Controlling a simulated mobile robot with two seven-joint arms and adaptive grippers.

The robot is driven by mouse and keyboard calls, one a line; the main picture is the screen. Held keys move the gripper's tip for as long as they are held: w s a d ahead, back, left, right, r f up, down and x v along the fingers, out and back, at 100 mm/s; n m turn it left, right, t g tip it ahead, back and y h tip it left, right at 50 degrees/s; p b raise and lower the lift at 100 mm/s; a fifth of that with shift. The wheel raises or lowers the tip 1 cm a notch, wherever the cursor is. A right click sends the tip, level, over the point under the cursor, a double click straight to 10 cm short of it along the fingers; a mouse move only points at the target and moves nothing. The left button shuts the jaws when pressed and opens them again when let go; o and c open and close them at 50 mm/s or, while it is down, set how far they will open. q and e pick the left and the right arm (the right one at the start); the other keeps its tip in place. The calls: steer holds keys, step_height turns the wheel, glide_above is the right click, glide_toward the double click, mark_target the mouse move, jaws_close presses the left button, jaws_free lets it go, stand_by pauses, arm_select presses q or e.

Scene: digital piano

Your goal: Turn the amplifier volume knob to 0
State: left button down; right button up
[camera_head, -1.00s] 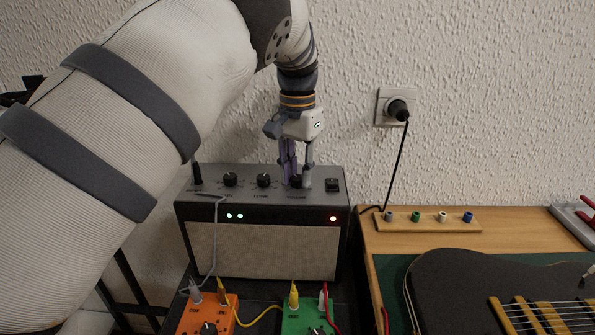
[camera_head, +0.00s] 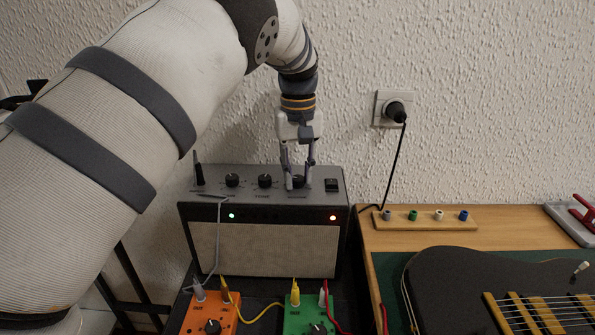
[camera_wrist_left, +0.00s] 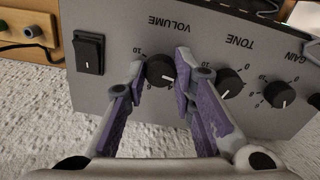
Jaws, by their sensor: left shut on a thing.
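The grey amplifier (camera_head: 262,245) stands against the wall, with a row of black knobs on its top panel. My left gripper (camera_head: 299,187) reaches down onto the volume knob (camera_head: 299,181). In the left wrist view the volume knob (camera_wrist_left: 160,70) sits between the purple-padded fingers of my left gripper (camera_wrist_left: 161,74), which are shut on it. The VOLUME label appears upside down there. The knob's white pointer mark faces toward the lower right of that picture. My right gripper is not in view.
The tone knob (camera_wrist_left: 230,82) is close beside one finger. A black rocker switch (camera_head: 331,185) is at the panel's right end. Orange (camera_head: 211,318) and green (camera_head: 308,316) pedals with cables stand in front. A dark guitar (camera_head: 455,285) lies at right.

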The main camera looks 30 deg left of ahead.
mark_target(298, 177)
arm_select(q)
steer(key=n, duration=1)
steer(key=shift+f+n, duration=0.1)
steer(key=shift+n, duration=0.3)
stand_by(0.4)
steer(key=c, duration=1.3)
jaws_free()
step_height(298, 177, up, 12)
steer(key=shift+r, duration=0.1)
